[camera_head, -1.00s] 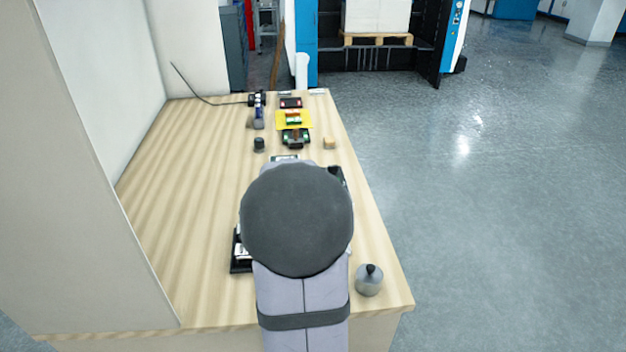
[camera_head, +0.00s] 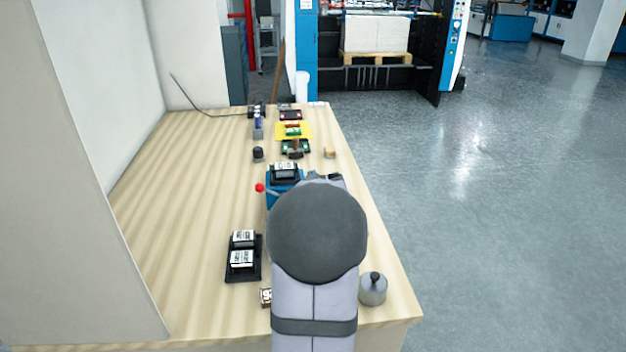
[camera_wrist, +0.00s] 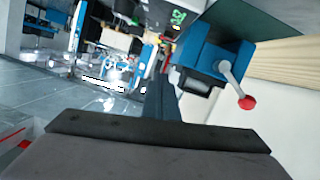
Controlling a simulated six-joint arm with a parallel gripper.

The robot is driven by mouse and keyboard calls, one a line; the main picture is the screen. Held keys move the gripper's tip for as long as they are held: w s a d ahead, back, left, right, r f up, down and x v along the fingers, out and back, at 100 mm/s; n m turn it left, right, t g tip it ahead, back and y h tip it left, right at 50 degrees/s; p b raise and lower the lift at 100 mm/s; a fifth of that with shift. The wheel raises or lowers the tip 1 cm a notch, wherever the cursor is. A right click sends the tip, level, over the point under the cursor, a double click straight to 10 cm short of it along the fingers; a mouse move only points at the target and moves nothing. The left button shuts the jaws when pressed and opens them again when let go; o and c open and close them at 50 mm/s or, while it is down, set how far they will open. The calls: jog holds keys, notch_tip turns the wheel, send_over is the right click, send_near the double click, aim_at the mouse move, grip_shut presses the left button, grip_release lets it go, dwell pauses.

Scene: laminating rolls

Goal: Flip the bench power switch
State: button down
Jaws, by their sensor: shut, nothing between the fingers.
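No part is clearly recognizable as the bench power switch. A small brown and white labelled piece (camera_head: 266,297) lies on the bench beside my arm, partly covered; I cannot tell whether it is the switch. A blue device (camera_head: 272,194) with a red-knobbed lever stands on the bench just beyond my arm. In the wrist view, the blue device (camera_wrist: 205,58) is to the right of my fingers, its red knob (camera_wrist: 247,102) hanging at lower right. My gripper (camera_wrist: 160,90) is shut and empty, its dark fingers together.
A black tray (camera_head: 230,270) with two white-labelled blocks lies left of my arm. A grey lidded pot (camera_head: 373,290) stands near the right edge. Several small items, including a yellow sheet (camera_head: 308,130), line the far bench. The bench's left side is clear.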

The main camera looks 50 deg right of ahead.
jog(key=shift+w+d, duration=0.1)
jog(key=p+x, duration=0.3)
jog(key=x, duration=0.7)
jog(key=shift+s+d+f+p, duration=0.15)
jog(key=shift+f+p, duration=0.1)
jog(key=shift+f, duration=0.35)
jog(key=shift+s+a+f+p, duration=0.1)
jog(key=shift+f+p, duration=0.15)
jog(key=shift+f, duration=0.3)
jog(key=shift+s+d+f, duration=0.1)
jog(key=shift+d+f, duration=0.05)
jog(key=shift+f, duration=0.65)
